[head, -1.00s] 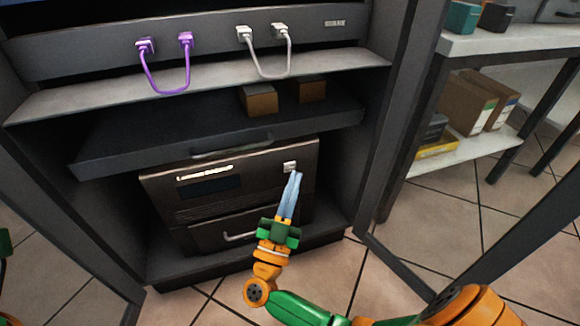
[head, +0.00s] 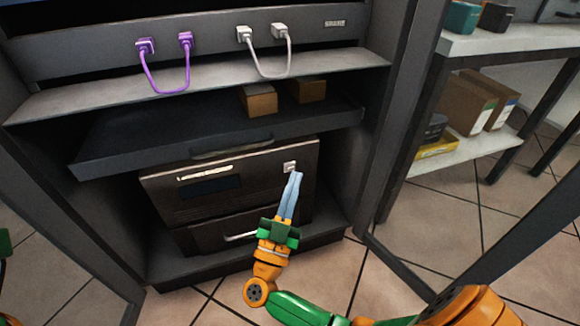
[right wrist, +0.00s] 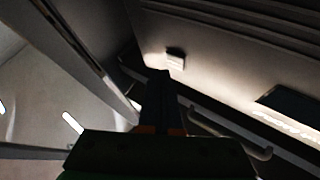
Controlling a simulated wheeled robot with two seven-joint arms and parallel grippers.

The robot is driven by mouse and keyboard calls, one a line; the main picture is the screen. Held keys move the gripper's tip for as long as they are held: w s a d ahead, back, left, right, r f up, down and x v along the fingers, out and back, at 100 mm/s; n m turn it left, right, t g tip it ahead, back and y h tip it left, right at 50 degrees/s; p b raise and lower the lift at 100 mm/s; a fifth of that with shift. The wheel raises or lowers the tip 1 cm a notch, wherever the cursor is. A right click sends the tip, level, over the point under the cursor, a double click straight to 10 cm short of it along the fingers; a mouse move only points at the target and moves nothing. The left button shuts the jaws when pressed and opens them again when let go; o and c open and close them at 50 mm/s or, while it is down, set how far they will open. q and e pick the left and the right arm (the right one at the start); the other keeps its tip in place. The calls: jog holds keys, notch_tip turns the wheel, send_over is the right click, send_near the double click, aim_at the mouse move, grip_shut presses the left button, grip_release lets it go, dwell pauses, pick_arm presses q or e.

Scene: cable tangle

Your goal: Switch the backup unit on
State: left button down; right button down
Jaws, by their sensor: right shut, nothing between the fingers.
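The backup unit (head: 230,188) is a dark box low in the rack, with a dark display and a light strip on its front. A small white switch (head: 289,167) sits at its upper right; it also shows in the right wrist view (right wrist: 175,59). My right gripper (head: 298,174) is shut and empty, its blue-grey fingertips just below and slightly right of the switch in the head view. In the right wrist view the dark fingers (right wrist: 161,75) point up at the switch. I cannot tell whether the tips touch it.
Above the unit is a pulled-out shelf (head: 200,135) with two brown boxes (head: 259,99). Purple (head: 170,91) and white (head: 268,75) cables loop from a panel higher up. A handle (head: 240,237) sticks out below the unit's front. A shelf with boxes stands at right.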

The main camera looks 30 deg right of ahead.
dwell(0.4)
jog(key=shift+w+d, duration=0.1)
jog(key=shift+w, duration=0.3)
jog(key=shift+w, duration=0.35)
dwell(0.4)
jog(key=shift+s, duration=0.1)
jog(key=shift+s+p, duration=0.4)
jog(key=shift+s, duration=0.25)
jog(key=s+p, duration=0.1)
jog(key=s, duration=0.1)
jog(key=s+a+p, duration=0.1)
jog(key=s, duration=0.2)
jog(key=shift+a+p, duration=0.2)
jog(key=shift+p, duration=0.1)
